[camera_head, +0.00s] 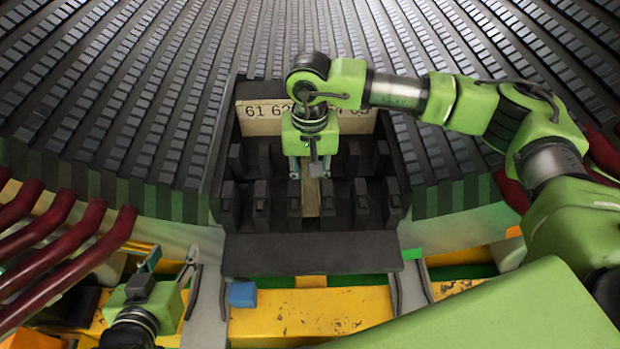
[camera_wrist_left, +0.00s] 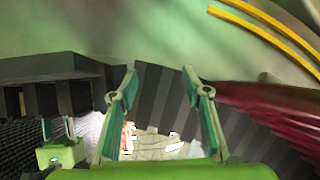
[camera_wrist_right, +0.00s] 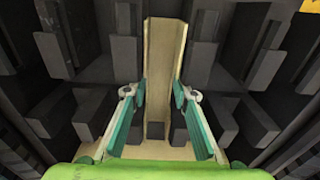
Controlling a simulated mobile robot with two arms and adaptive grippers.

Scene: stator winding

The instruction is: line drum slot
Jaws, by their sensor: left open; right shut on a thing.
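A long tan liner strip (camera_head: 312,200) stands in a dark open box-like section of the drum (camera_head: 265,250), between rows of black blocks. My right gripper (camera_head: 310,172) is over it, pointing down. In the right wrist view the strip (camera_wrist_right: 164,70) looks like a narrow channel with raised sides, and the fingers of my right gripper (camera_wrist_right: 159,92) are shut on it. How far its lower end sits in a slot cannot be told. My left gripper (camera_head: 170,259) is open and empty at the lower left, away from the strip; its spread fingers (camera_wrist_left: 159,78) show in the left wrist view.
A tan board with numbers (camera_head: 262,118) stands at the back of the dark section. Dark red bars (camera_head: 75,262) lie at the left, near my left gripper. A small blue block (camera_head: 242,294) sits on the yellow frame (camera_head: 310,312). Ribbed drum walls surround the section.

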